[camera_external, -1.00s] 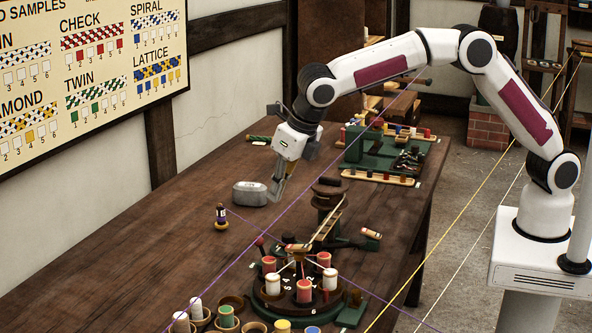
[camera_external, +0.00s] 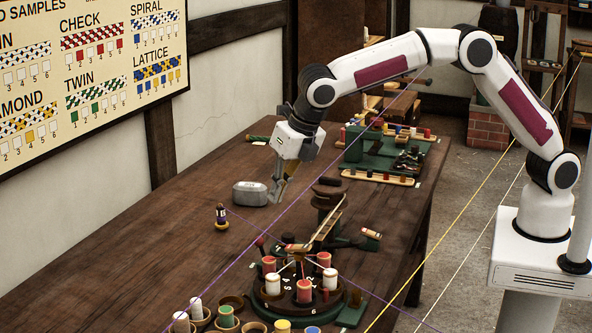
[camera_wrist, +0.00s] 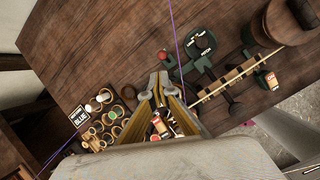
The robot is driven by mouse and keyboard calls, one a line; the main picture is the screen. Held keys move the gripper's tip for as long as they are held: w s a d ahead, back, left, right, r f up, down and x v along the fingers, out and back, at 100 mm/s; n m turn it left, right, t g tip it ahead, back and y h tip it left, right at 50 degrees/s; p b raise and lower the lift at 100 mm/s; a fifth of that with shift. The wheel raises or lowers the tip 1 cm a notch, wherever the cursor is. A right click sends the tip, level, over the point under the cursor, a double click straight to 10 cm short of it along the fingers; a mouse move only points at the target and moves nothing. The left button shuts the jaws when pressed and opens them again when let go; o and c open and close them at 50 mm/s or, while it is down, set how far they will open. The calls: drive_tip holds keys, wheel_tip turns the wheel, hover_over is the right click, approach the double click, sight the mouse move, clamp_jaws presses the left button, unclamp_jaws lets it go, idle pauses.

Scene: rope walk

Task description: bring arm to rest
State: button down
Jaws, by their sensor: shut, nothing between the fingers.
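My arm reaches in from its base on the right, bent over the wooden table (camera_external: 130,240). My gripper (camera_external: 279,200) points down above the table, beside a small grey rounded box (camera_external: 249,193). In the wrist view my gripper (camera_wrist: 159,80) shows its fingertips drawn close together, and nothing shows held between them. Whether the tips touch the table cannot be told.
A round green stand with red and white bobbins (camera_external: 304,291) is at the table's front. Wooden cups (camera_external: 227,324) stand front left. A green rack (camera_external: 365,147) stands behind. Purple and yellow lines (camera_external: 466,221) cross the scene.

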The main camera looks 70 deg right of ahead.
drive_tip(key=s+d+m, duration=0.1)
drive_tip(key=s+m, duration=0.1)
drive_tip(key=m, duration=0.1)
drive_tip(key=s+d+f+m+g, duration=0.1)
drive_tip(key=s+d+m, duration=0.1)
drive_tip(key=s+m, duration=0.1)
drive_tip(key=s+d+f+m, duration=0.1)
drive_tip(key=s+m, duration=0.1)
drive_tip(key=m, duration=0.1)
drive_tip(key=shift+s+d+f+g, duration=0.15)
drive_tip(key=shift+s+f+g, duration=0.05)
drive_tip(key=shift+s+g, duration=0.1)
drive_tip(key=s+d+r+m+t, duration=0.1)
drive_tip(key=s+d+r+m, duration=0.3)
drive_tip(key=s+d+m, duration=0.3)
drive_tip(key=s+d+r+m+t, duration=0.1)
drive_tip(key=s+d+r+m, duration=0.3)
drive_tip(key=s+d+m, duration=0.3)
drive_tip(key=s+d+r+m+t, duration=0.1)
drive_tip(key=s+d+r+m, duration=0.2)
drive_tip(key=s+d+m, duration=0.4)
drive_tip(key=s+d, duration=0.4)
drive_tip(key=s, duration=0.6)
drive_tip(key=shift+s+d+r+y, duration=0.2)
drive_tip(key=shift+d+r+y, duration=0.1)
drive_tip(key=shift+r, duration=0.1)
idle(0.4)
